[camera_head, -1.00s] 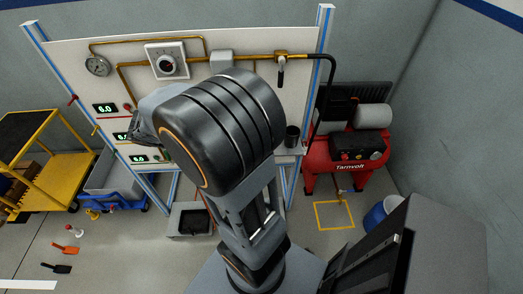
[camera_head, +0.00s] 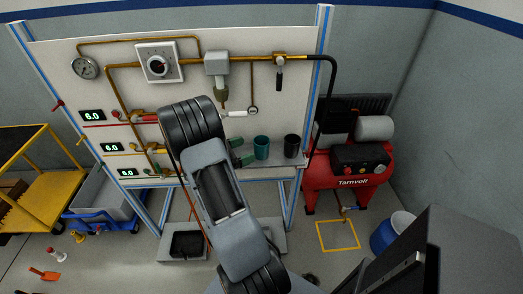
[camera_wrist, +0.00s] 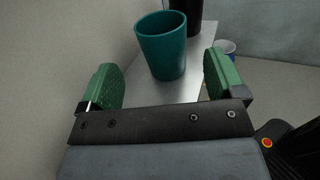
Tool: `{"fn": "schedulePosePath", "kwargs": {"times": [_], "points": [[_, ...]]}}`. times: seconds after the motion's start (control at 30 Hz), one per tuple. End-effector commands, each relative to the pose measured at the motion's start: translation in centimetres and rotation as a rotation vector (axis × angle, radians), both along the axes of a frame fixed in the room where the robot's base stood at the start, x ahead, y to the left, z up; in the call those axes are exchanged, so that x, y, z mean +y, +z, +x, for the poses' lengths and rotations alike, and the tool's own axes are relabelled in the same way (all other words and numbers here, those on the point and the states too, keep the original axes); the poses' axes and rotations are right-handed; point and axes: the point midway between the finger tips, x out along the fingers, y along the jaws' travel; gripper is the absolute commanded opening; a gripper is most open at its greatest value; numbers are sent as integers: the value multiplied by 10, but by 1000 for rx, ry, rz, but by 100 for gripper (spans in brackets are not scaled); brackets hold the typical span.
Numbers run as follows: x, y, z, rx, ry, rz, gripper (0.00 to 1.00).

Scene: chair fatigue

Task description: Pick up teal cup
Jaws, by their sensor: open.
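The teal cup (camera_head: 261,148) stands upright on the grey shelf (camera_head: 277,163) in front of the white panel. In the wrist view the teal cup (camera_wrist: 162,48) shows ahead of my gripper, in line with the gap between the fingers. My gripper (camera_head: 243,151) has green finger pads and is just left of the cup in the head view. In the wrist view the fingers of my gripper (camera_wrist: 162,70) are wide apart with nothing between them. I see no contact with the cup.
A black cup (camera_head: 291,146) stands on the shelf right of the teal cup, close behind it in the wrist view. Brass pipes and a grey fitting with a nozzle (camera_head: 221,95) are on the panel (camera_head: 200,50) above. A red compressor (camera_head: 346,176) is at right.

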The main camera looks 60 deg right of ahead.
Motion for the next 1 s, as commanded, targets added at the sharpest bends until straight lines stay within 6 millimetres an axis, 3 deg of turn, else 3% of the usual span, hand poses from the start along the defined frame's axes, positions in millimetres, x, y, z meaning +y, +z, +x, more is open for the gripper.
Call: {"fn": "schedulePosePath", "kwargs": {"times": [0.33,0.67,1.0], "points": [[-20,1,-14,-1,-1,0,89],[-53,1,-38,-2,-2,1,89],[-58,1,-40,-2,1,1,89]]}}
